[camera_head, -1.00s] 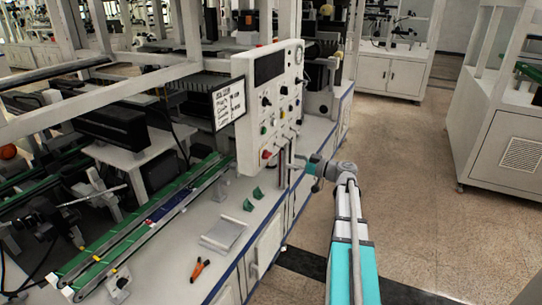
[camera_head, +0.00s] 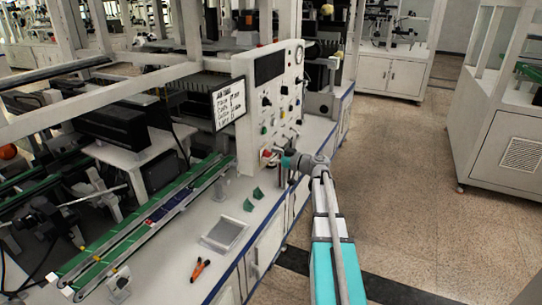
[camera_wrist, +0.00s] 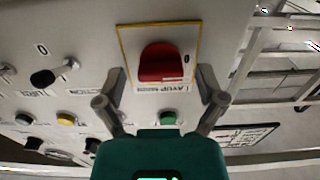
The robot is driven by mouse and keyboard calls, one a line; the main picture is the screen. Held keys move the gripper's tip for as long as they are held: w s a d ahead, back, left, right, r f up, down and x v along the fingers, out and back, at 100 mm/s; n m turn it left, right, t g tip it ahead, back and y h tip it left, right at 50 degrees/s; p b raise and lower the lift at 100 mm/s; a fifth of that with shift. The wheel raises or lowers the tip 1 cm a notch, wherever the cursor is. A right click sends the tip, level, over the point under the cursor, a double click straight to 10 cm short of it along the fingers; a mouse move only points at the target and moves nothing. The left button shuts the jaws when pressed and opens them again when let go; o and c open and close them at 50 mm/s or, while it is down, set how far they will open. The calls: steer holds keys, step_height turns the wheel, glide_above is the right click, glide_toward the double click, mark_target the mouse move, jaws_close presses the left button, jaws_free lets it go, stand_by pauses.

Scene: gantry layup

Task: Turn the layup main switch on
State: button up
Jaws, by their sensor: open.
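The layup main switch is a red knob (camera_wrist: 161,62) on a yellow-edged plate, with a label partly reading "LAYUP" below it and a "0" beside it. In the head view a red knob (camera_head: 266,154) shows low on the white control panel (camera_head: 250,110). My gripper (camera_wrist: 161,84) is open, its two fingers apart on either side of the red knob in the wrist view. No contact can be made out. In the head view my gripper (camera_head: 283,158) is at the panel's lower edge, its fingers hard to see.
A black selector (camera_wrist: 42,78), a yellow button (camera_wrist: 66,119) and a green button (camera_wrist: 168,118) are near the red knob. A sign board (camera_head: 229,104) hangs left of the panel. A small tray (camera_head: 224,234) and orange-handled pliers (camera_head: 201,269) lie on the bench. The floor at right is clear.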

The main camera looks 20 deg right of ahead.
steer(key=c, duration=1)
steer(key=shift+d, duration=0.25)
steer(key=shift+c, duration=0.7)
steer(key=shift+a, duration=0.2)
